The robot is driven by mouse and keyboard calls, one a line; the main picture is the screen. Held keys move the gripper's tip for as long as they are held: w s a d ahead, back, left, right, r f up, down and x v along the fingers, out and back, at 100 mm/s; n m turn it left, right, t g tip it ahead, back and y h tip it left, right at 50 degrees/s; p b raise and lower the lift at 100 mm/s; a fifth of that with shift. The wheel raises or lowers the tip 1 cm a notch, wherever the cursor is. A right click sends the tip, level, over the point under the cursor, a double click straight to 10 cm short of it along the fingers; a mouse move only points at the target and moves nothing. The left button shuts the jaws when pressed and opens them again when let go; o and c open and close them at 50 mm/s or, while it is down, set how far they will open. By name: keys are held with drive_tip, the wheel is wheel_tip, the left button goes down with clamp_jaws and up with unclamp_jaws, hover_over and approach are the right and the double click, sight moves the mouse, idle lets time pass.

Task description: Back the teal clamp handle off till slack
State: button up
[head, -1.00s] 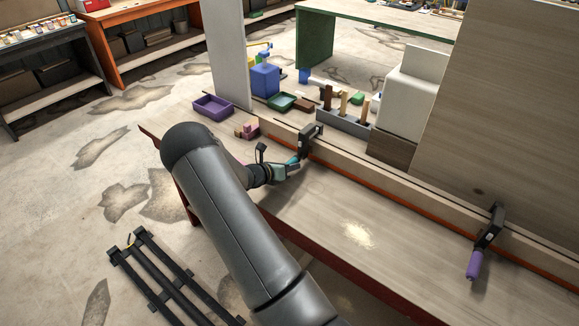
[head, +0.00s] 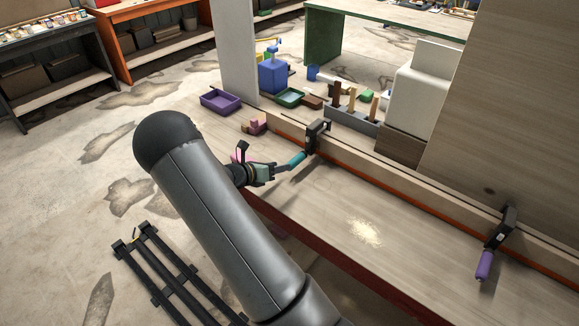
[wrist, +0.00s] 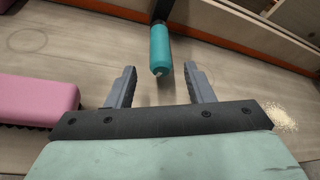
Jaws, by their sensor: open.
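The teal clamp handle (head: 297,159) hangs from a dark clamp (head: 318,128) fixed on the long wooden strip at the back of the bench. In the wrist view the teal handle (wrist: 160,50) points toward me, its end just beyond and between the fingertips. My gripper (head: 283,167) is open, its two grey fingers (wrist: 160,80) apart with nothing held between them. In the head view it is just left of and below the handle's end. I cannot tell whether the fingertips overlap the handle's end.
A second clamp with a purple handle (head: 485,265) is on the strip at right. A pink block (wrist: 40,100) lies left of my gripper. A purple tray (head: 222,101) and a grey tool holder (head: 350,122) stand farther back. The bench top (head: 330,210) right of my gripper is mostly clear.

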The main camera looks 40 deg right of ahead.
drive_tip(key=b+v, duration=0.1)
drive_tip(key=v, duration=0.7)
drive_tip(key=s+a+r+m+y, duration=0.3)
drive_tip(key=s+a+m, duration=0.3)
drive_tip(key=s+m, duration=0.2)
drive_tip(key=s+a+r+m+y, duration=0.4)
drive_tip(key=s+a+m+y, duration=0.2)
drive_tip(key=s+m, duration=0.2)
drive_tip(key=s+a+r+m+y, duration=0.4)
drive_tip(key=s+a+m, duration=0.3)
drive_tip(key=s, duration=0.5)
drive_tip(key=shift+r+m+y, duration=0.2)
drive_tip(key=shift+m+y, duration=0.2)
drive_tip(key=shift+y, duration=0.1)
